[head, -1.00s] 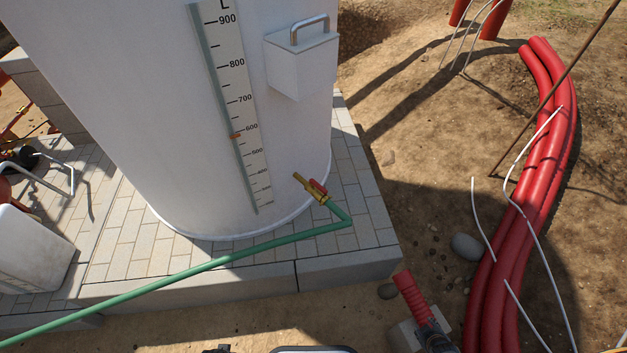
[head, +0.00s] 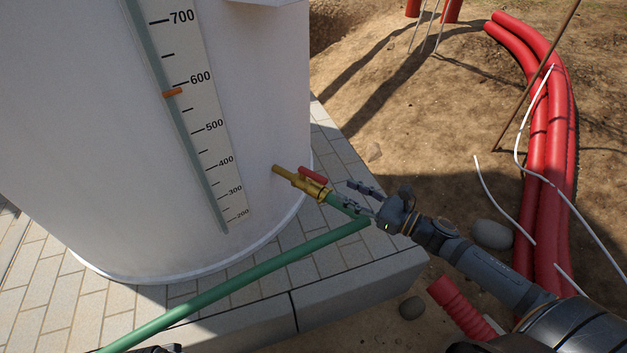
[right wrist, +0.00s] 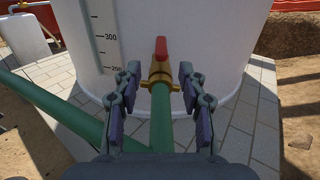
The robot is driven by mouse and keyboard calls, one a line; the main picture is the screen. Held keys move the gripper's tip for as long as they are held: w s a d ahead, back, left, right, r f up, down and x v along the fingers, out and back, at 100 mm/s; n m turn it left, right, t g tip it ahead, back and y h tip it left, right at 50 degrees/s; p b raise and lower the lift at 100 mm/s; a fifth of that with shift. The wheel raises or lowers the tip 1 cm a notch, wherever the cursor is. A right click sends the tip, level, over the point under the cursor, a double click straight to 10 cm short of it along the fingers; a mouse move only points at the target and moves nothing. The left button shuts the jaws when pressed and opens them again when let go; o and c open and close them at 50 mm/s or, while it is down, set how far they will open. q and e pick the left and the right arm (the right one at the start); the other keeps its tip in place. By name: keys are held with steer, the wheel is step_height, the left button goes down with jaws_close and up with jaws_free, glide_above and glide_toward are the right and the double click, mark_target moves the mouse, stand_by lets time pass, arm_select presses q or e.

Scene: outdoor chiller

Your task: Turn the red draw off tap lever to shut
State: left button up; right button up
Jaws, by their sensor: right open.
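The red lever (head: 313,176) sits on top of the brass tap (head: 282,172), low on the white tank's side. It lies roughly in line with the tap body. A green hose (head: 262,268) runs from the tap. My right gripper (head: 345,193) is open and empty, just short of the lever, with its fingers pointing at the tap. In the right wrist view, the red lever (right wrist: 161,48) shows beyond and between the fingertips, above the brass fitting (right wrist: 159,72). The fingers stand either side of the hose, apart from the lever.
The white tank (head: 100,150) with its level scale (head: 205,110) stands on a paved plinth (head: 340,165). Red pipes (head: 545,150) and thin white lines lie on the dirt at right. A short red corrugated pipe (head: 460,308) stands below my right arm.

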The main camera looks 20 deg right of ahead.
mark_target(327, 180)
steer(key=w+b, duration=0.1)
steer(key=w+a+b, duration=0.1)
steer(key=b, duration=0.1)
steer(key=shift+a+f, duration=0.2)
steer(key=shift+f, duration=0.15)
steer(key=shift+w+a+r, duration=0.2)
steer(key=shift+w+r, duration=0.1)
steer(key=shift+r, duration=0.1)
steer(key=shift+w+a, duration=0.2)
steer(key=shift+w, duration=0.1)
steer(key=x, duration=0.5)
steer(key=shift+w+a+p, duration=0.1)
steer(key=shift+w+p, duration=0.05)
steer(key=shift+p, duration=0.25)
steer(key=shift+w+a, duration=0.35)
steer(key=shift+w, duration=0.05)
arm_select(q)
steer(key=f, duration=0.1)
steer(key=d+f+t, duration=0.1)
steer(key=shift+w+f+h, duration=0.25)
steer(key=shift+f+h, duration=0.05)
steer(key=shift+w+r, duration=0.1)
steer(key=shift+w, duration=0.15)
arm_select(e)
jaws_close()
